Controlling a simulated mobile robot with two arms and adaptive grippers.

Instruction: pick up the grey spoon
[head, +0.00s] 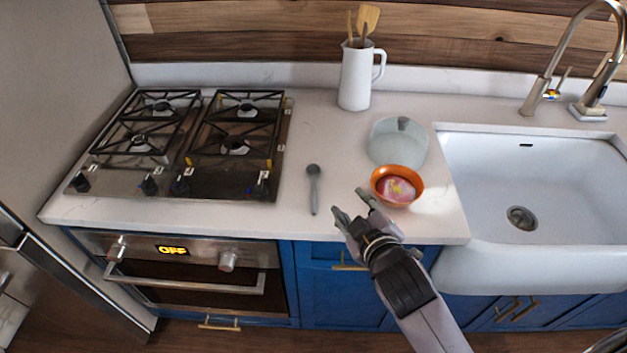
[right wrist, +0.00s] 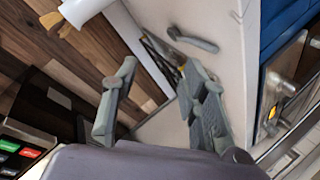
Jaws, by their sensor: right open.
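The grey spoon (head: 313,190) lies on the white counter between the stove and the orange bowl, its round head toward the wall and its handle toward the front edge. It also shows in the right wrist view (right wrist: 194,41), beyond my fingertips. My right gripper (head: 352,204) is open and empty near the counter's front edge, to the right of the spoon's handle end and apart from it. Its two grey fingers stand spread in the right wrist view (right wrist: 160,68). My left gripper is not in view.
The orange bowl (head: 380,193) with pinkish contents stands just beyond my right gripper, with a pale glass bowl (head: 396,146) behind it. A white pitcher (head: 354,80) with wooden utensils stands at the back. The gas stove (head: 230,180) is left, the sink (head: 480,170) right. Counter around the spoon is clear.

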